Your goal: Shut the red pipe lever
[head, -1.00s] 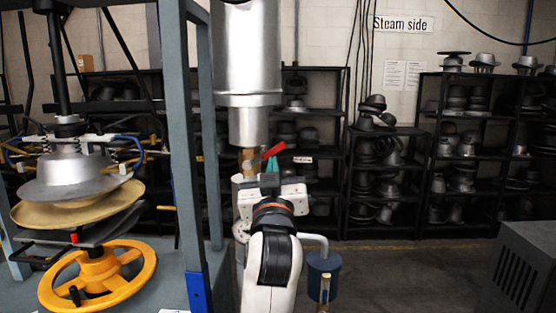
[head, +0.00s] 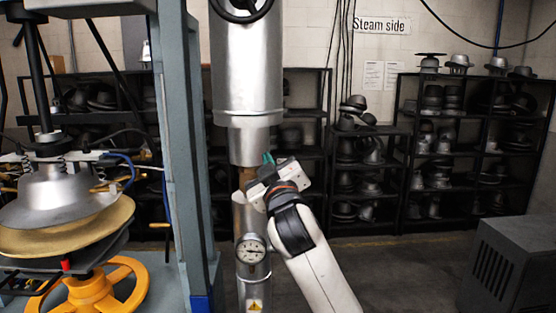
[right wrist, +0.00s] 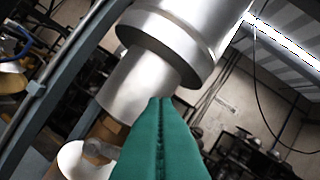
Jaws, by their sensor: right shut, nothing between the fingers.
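The silver vertical pipe (head: 248,75) stands at the middle of the head view, with a brass-coloured section (head: 245,178) below its wide part. That brass section also shows at the lower left of the right wrist view (right wrist: 105,132), with a grey stub (right wrist: 98,150) on it. The red lever shows in neither view now; my right gripper covers part of the brass section in the head view. My right gripper (head: 268,158) is at the right side of the brass section, its green fingers shut and empty. The closed fingers (right wrist: 160,102) fill the middle of the wrist view. My left gripper is out of view.
The blue-grey press frame (head: 183,130) stands close on the left, with a yellow handwheel (head: 93,293). Shelves of hat blocks (head: 437,150) line the back wall. A grey cabinet (head: 512,265) stands at right; floor between is open.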

